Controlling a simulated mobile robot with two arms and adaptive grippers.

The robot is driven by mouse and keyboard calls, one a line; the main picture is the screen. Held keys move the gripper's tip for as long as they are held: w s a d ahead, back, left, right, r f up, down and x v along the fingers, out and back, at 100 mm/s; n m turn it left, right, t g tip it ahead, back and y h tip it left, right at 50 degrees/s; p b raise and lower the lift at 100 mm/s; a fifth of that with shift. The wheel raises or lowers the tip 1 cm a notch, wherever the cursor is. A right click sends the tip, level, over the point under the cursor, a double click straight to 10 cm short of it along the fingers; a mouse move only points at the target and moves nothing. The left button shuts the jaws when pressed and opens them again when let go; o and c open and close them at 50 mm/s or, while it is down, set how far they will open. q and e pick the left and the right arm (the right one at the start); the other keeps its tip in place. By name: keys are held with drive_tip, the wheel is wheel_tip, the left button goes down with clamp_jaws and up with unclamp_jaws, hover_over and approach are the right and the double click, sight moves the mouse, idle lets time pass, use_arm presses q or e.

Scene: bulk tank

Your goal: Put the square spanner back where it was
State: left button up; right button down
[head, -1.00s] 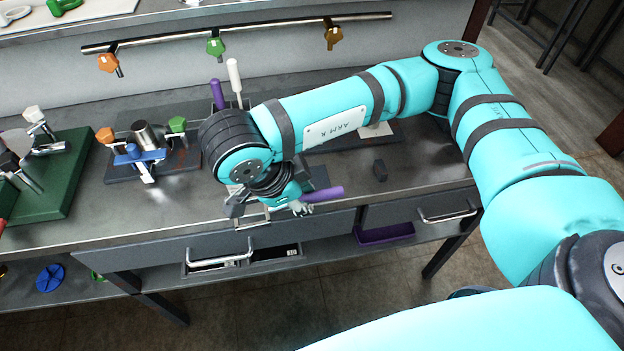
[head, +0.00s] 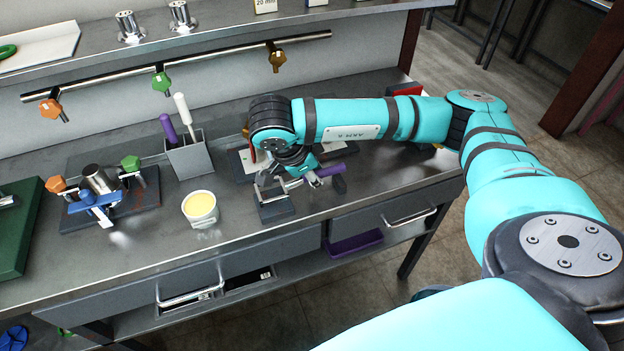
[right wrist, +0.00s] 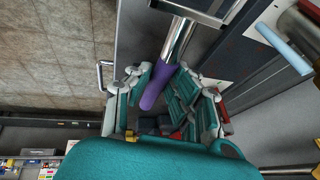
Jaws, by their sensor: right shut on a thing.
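A tool with a purple handle (head: 330,171) and a bright metal shaft, apparently the square spanner, is held over the bench's front part. In the right wrist view its purple handle (right wrist: 157,84) lies between the fingers. Its shaft runs up to a grey square-edged piece at the top edge; I cannot tell whether they are joined. My right gripper (head: 307,175) is shut on this tool; its fingers (right wrist: 158,100) flank the handle in the wrist view. My left gripper is out of view.
A grey holder (head: 190,158) contains upright purple- and white-handled tools. A tub with yellow contents (head: 200,209) stands in front of it. A fixture with orange and green knobs (head: 110,198) is farther left. A dark block (head: 276,208) sits below the gripper. A rail (head: 215,60) crosses behind.

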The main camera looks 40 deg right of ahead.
drive_tip(key=shift+f, duration=1.5)
drive_tip(key=c, duration=1.2)
unclamp_jaws()
drive_tip(key=shift+r, duration=0.1)
drive_tip(key=v, duration=1.2)
drive_tip(key=shift+r+p, duration=0.1)
drive_tip(key=shift+p, duration=0.3)
